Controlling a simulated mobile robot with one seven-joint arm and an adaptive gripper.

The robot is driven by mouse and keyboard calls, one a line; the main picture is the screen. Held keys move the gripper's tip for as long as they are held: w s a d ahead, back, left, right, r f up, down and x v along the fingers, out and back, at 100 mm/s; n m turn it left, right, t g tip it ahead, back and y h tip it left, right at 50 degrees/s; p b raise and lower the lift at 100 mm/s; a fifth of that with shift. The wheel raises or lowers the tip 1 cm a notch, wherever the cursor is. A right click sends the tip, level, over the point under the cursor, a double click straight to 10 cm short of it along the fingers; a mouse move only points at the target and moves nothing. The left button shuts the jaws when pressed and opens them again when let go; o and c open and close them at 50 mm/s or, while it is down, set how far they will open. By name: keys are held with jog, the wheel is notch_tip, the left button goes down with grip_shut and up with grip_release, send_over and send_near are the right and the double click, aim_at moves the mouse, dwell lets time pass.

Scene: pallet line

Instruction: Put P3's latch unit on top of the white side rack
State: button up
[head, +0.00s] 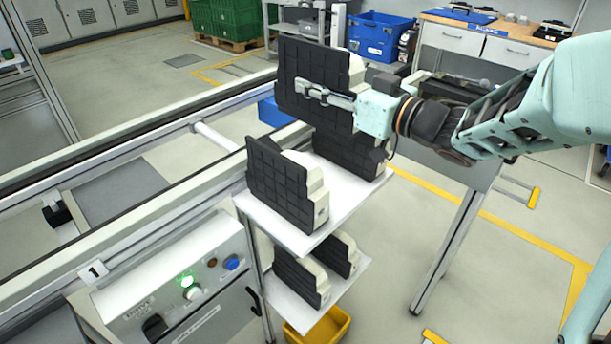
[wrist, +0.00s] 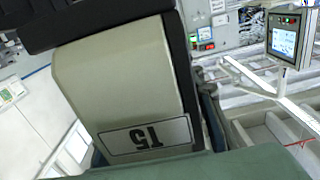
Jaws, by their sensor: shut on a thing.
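My gripper (head: 318,94) is shut on a latch unit (head: 297,68), which has a black ribbed panel and a cream body. It holds the unit upright above the far end of the white side rack (head: 337,193). The unit's lower edge overlaps a standing unit behind in the head view, so I cannot tell the gap. In the wrist view the held unit's cream body (wrist: 120,80) fills the middle, with an upside-down label (wrist: 147,137) that seems to read T5. No P3 mark is visible.
On the rack's top shelf stand a near latch unit (head: 279,187) and a far one (head: 345,152). More units (head: 298,277) stand on the lower shelf. A yellow bin (head: 327,327) lies below. A control box (head: 170,290) and rail stand left.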

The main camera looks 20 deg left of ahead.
aim_at(319, 112)
notch_tip(319, 112, down, 6)
jog(key=b, duration=0.5)
jog(key=shift+f, duration=0.15)
notch_tip(319, 112, down, 11)
jog(key=b, duration=0.3)
jog(key=shift+b, duration=0.3)
jog(key=shift+r, duration=0.2)
jog(key=shift+f, duration=0.1)
jog(key=o, duration=0.9)
jog(key=shift+f, duration=0.15)
jog(key=o, duration=0.5)
jog(key=shift+r, duration=0.25)
jog(key=p+v, duration=0.1)
jog(key=v, duration=1.1)
jog(key=shift+f+p, duration=0.1)
jog(key=shift+p, duration=0.2)
